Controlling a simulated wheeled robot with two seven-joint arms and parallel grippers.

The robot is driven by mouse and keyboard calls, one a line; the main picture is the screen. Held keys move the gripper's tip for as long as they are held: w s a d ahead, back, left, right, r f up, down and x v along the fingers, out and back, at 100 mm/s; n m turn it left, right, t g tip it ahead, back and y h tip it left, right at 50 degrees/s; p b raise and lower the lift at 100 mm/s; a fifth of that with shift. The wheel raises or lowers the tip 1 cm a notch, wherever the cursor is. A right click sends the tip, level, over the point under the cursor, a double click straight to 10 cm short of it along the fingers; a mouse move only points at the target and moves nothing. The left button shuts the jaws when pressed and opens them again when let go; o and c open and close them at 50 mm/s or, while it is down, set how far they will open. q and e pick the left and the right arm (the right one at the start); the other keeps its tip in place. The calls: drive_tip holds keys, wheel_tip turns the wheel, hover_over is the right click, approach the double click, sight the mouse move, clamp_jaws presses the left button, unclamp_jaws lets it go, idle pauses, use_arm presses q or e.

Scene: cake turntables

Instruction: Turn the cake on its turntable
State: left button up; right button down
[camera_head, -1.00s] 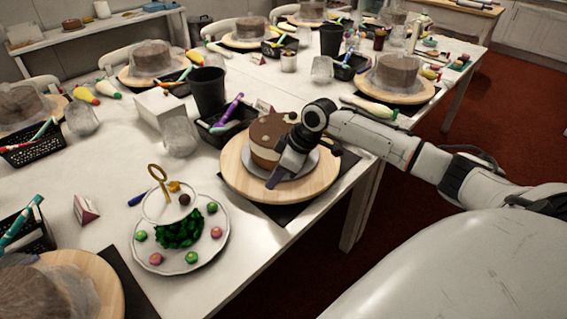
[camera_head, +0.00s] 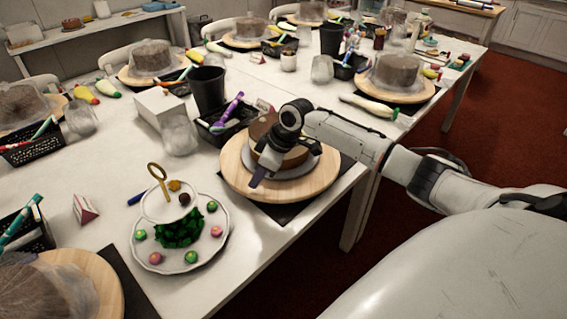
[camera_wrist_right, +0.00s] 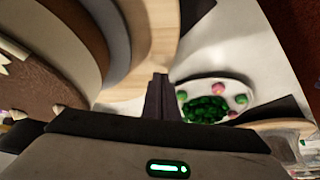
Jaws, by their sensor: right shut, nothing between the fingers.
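The cake (camera_head: 262,128), brown on top with a pale band, sits on a grey board (camera_head: 299,168) on the round wooden turntable (camera_head: 312,187). My right gripper (camera_head: 256,180) is shut and empty, low at the cake's front left side, over the turntable; I cannot tell whether it touches. My right arm hides much of the cake. In the right wrist view the shut fingers (camera_wrist_right: 158,97) point past the cake's side (camera_wrist_right: 45,85), with the turntable's wood (camera_wrist_right: 150,50) beside them. My left gripper is not in view.
A tiered stand (camera_head: 200,255) with green and pink sweets stands left of the turntable. A black basket (camera_head: 222,122) with a purple tool, a black cup (camera_head: 208,90) and a white box (camera_head: 160,107) stand behind. The table's front edge is close.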

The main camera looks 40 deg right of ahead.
sight(288, 193)
drive_tip(key=shift+f+b, duration=0.35)
drive_tip(key=shift+f, duration=0.6)
drive_tip(key=shift+s+d+p, duration=0.7)
drive_tip(key=shift+s+d, duration=0.05)
drive_tip(key=shift+s, duration=0.3)
drive_tip(key=shift+s+d, duration=0.75)
drive_tip(key=shift+s, duration=0.25)
drive_tip(key=shift+s+d, duration=0.75)
drive_tip(key=shift+d, duration=0.25)
drive_tip(key=shift+s+d, duration=0.75)
drive_tip(key=shift+d, duration=0.2)
drive_tip(key=shift+r, duration=1.45)
